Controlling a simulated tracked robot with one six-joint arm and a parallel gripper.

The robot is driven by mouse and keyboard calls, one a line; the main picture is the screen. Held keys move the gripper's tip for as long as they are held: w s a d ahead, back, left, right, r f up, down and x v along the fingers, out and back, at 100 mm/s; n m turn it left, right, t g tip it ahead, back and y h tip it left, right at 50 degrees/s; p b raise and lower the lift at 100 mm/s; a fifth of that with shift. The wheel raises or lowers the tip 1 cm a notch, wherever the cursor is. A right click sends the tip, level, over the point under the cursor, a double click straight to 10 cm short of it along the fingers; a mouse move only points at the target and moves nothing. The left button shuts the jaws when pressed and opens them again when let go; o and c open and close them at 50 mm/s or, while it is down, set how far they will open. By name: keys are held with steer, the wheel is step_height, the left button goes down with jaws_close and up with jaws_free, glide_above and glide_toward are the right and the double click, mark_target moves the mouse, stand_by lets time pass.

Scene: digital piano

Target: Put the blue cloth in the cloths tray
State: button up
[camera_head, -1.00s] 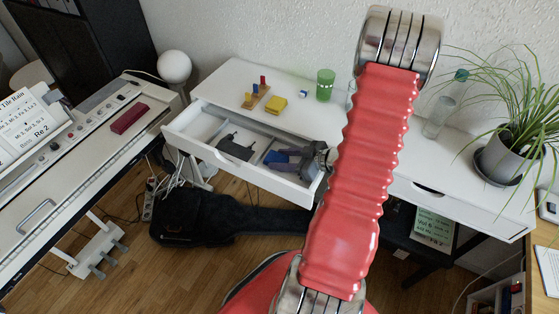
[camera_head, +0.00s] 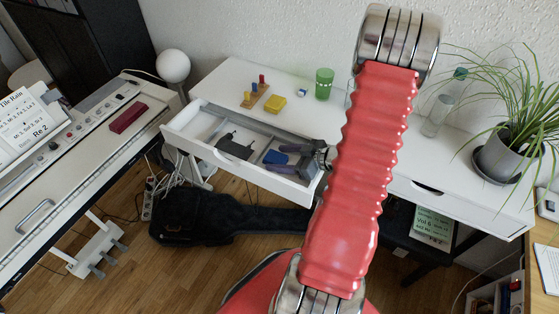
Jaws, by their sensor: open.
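The blue cloth (camera_head: 275,157) is a small dark blue patch in the right part of the open desk drawer (camera_head: 203,151). My gripper (camera_head: 271,156) is over that part of the drawer, reaching in from the right. Its two grey-purple fingers are apart, one on the far side of the cloth and one on the near side. I cannot tell whether they touch the cloth. The fingers hide part of the cloth. The drawer has light dividers, but I cannot tell for sure which part is the cloths tray.
A dark object (camera_head: 236,147) lies in the drawer's middle. On the desktop are a yellow block-like item (camera_head: 275,103), a wooden piece with coloured pegs (camera_head: 255,97) and a green cup (camera_head: 324,84). My red arm hides the desk's middle. A plant pot (camera_head: 502,160) stands right.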

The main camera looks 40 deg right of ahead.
steer(key=v, duration=1.2)
steer(key=shift+f, duration=0.1)
stand_by(0.6)
